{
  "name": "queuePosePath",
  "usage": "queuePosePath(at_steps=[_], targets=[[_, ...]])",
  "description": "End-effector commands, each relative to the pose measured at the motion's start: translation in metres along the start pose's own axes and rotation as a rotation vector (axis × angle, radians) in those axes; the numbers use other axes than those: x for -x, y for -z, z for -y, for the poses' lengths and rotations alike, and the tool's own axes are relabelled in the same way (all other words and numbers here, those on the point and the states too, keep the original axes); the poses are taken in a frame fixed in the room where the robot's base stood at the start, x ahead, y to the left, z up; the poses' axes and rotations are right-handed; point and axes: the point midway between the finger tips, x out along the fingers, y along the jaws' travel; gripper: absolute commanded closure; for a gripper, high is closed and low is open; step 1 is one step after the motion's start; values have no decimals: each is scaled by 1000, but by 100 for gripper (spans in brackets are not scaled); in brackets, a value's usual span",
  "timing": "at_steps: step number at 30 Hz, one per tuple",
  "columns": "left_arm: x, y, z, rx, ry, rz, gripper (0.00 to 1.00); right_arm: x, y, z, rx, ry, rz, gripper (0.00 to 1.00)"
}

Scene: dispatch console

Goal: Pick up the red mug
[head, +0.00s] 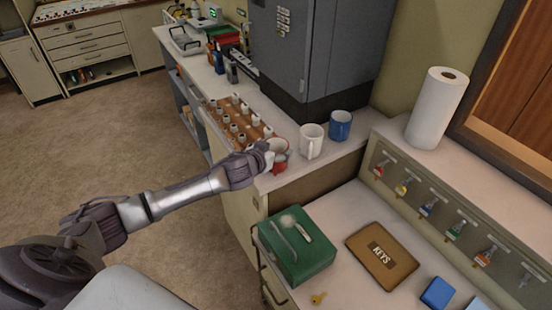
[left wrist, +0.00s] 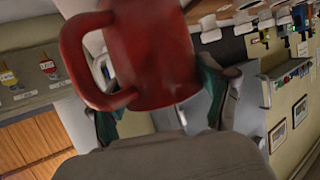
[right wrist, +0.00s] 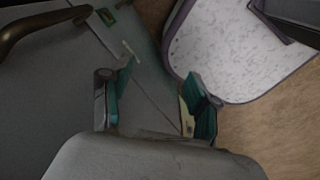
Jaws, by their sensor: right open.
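The red mug (head: 280,164) is at the near corner of the back counter, partly hidden by my left gripper (head: 266,155). In the left wrist view, the red mug (left wrist: 150,55) fills the upper middle, with its handle to the left and its upper part cut off by the frame. The left gripper's fingers (left wrist: 163,105) stand wide apart, one on each side of the mug, partly hidden by it. No firm grip shows. My right gripper (right wrist: 150,105) is open and empty, away from the counter.
A white mug (head: 311,141) and a blue mug (head: 340,125) stand just right of the red mug. A wooden rack (head: 232,122) with small white pieces lies behind it. A green box (head: 296,250) and KEYS case (head: 382,257) are on the lower desk.

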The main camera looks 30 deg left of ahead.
Motion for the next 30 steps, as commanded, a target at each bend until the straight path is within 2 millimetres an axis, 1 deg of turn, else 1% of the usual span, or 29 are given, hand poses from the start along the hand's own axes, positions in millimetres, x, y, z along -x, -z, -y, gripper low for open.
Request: queuePosePath(at_steps=[1,3,6,14,20,26,30], targets=[[0,0,0,0,1,0,45,0,0,0,0,0,0,39],[0,0,0,0,1,0,57,0,0,0,0,0,0,39],[0,1,0,0,1,-2,71,0,0,0,0,0,0,39],[0,2,0,0,1,-2,71,0,0,0,0,0,0,39],[2,6,0,-1,0,-4,71,-1,0,0,0,0,0,39],[6,18,1,0,0,-6,71,-4,0,0,0,0,0,39],[12,31,1,-1,0,-7,71,-8,0,0,0,0,0,39]])
